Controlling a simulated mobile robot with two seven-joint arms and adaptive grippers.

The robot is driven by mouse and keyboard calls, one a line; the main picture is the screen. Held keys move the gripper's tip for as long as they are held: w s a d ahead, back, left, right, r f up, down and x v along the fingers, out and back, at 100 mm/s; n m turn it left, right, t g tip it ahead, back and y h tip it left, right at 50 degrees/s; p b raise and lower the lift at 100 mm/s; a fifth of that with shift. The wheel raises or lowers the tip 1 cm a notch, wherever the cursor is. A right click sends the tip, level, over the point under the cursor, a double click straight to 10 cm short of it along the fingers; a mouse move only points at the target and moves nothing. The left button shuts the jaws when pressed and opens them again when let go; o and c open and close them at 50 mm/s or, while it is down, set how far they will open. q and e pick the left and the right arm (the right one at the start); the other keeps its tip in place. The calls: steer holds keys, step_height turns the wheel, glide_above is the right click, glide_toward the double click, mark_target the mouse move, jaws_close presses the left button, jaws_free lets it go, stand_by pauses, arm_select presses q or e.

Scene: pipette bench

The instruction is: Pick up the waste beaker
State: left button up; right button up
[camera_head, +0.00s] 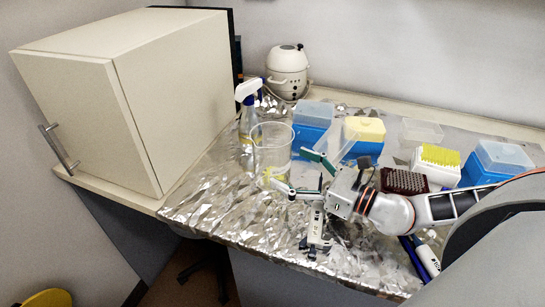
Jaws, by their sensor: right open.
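The waste beaker (271,143) is a clear glass beaker standing upright on the foil-covered bench (215,205), left of my right gripper. Something yellowish shows at its bottom. My right gripper (289,169) comes in from the right and is open, with its fingers pointing left at the beaker. One teal fingertip is near the beaker's right side and the other near its lower front. I cannot tell whether either touches the glass. Nothing shows between the fingers. My left gripper is not in view.
A spray bottle (247,115) stands close behind-left of the beaker. Blue tip boxes (312,138), a yellow-topped box (364,130), a white rack with yellow tips (437,165) and a dark red rack (404,181) are to the right. A large cabinet (135,95) stands left. Foil in front-left is clear.

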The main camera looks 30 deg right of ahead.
mark_target(273, 156)
steer(key=shift+w+a+r, duration=0.1)
steer(key=shift+w+a, duration=0.15)
steer(key=shift+w, duration=0.2)
steer(key=x, duration=0.1)
steer(key=p+x, duration=0.1)
steer(key=x, duration=0.2)
steer(key=shift+w+d+r+p, duration=0.1)
steer(key=shift+d+r+p, duration=0.15)
steer(key=shift+p, duration=0.1)
steer(key=shift+w+a+f, duration=0.2)
steer(key=shift+w+a, duration=0.1)
steer(key=shift+w, duration=0.2)
steer(key=shift+c, duration=0.2)
steer(key=c, duration=1.3)
